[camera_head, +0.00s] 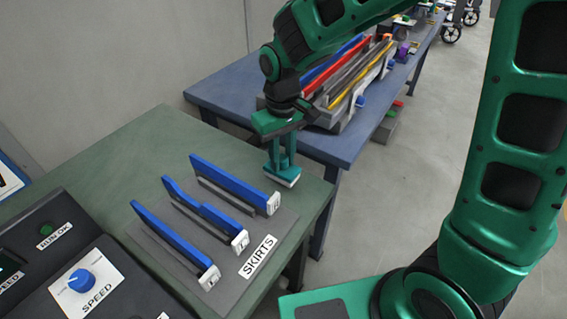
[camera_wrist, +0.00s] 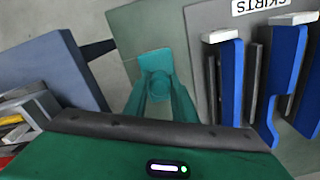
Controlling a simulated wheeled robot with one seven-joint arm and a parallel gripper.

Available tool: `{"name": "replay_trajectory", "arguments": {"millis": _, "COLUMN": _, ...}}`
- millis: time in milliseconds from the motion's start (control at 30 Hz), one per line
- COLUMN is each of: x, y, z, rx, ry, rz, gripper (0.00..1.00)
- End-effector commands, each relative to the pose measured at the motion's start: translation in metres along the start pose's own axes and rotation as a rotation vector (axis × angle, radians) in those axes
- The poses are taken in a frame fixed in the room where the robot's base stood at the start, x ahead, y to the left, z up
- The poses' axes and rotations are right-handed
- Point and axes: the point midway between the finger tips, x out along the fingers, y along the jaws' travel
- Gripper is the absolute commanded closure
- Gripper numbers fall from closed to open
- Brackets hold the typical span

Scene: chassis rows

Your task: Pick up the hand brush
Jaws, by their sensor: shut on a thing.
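The hand brush (camera_head: 286,178) is a small teal block with a pale underside, at the low end of my gripper (camera_head: 281,165) in the head view. In the wrist view the teal brush (camera_wrist: 156,64) sits between the tips of my two teal fingers (camera_wrist: 160,88). My gripper is shut on it. The brush is over the back right part of the green table (camera_head: 150,135). I cannot tell whether it touches the table top. The fingers hide part of the brush.
A grey board (camera_head: 258,287) labelled SKIRTS holds three upright blue skirts (camera_head: 232,182), close in front of my gripper. A control panel (camera_head: 75,260) with a blue SPEED knob stands at the left front. A blue table (camera_head: 225,92) with racked coloured strips stands behind. Open floor lies right.

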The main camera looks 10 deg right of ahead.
Motion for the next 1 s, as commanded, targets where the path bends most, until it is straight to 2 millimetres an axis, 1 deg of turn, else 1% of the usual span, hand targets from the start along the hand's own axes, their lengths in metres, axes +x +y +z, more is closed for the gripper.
{"name": "replay_trajectory", "arguments": {"millis": 33, "x": -0.011, "y": 0.0, "z": -0.002, "rx": 0.001, "ry": 0.008, "rz": 0.0, "gripper": 1.0}}
{"name": "replay_trajectory", "arguments": {"millis": 67, "x": -0.018, "y": 0.0, "z": -0.001, "rx": 0.001, "ry": 0.007, "rz": 0.0, "gripper": 1.0}}
{"name": "replay_trajectory", "arguments": {"millis": 100, "x": -0.021, "y": -0.011, "z": -0.001, "rx": -0.007, "ry": 0.005, "rz": -0.001, "gripper": 1.0}}
{"name": "replay_trajectory", "arguments": {"millis": 300, "x": -0.047, "y": -0.057, "z": -0.003, "rx": -0.006, "ry": 0.005, "rz": -0.001, "gripper": 1.0}}
{"name": "replay_trajectory", "arguments": {"millis": 400, "x": -0.058, "y": -0.075, "z": -0.003, "rx": -0.004, "ry": 0.004, "rz": -0.001, "gripper": 1.0}}
{"name": "replay_trajectory", "arguments": {"millis": 500, "x": -0.067, "y": -0.089, "z": -0.004, "rx": -0.002, "ry": 0.003, "rz": -0.001, "gripper": 1.0}}
{"name": "replay_trajectory", "arguments": {"millis": 700, "x": -0.078, "y": -0.108, "z": -0.005, "rx": -0.002, "ry": 0.002, "rz": -0.001, "gripper": 1.0}}
{"name": "replay_trajectory", "arguments": {"millis": 1000, "x": -0.083, "y": -0.117, "z": -0.005, "rx": -0.001, "ry": 0.002, "rz": 0.0, "gripper": 1.0}}
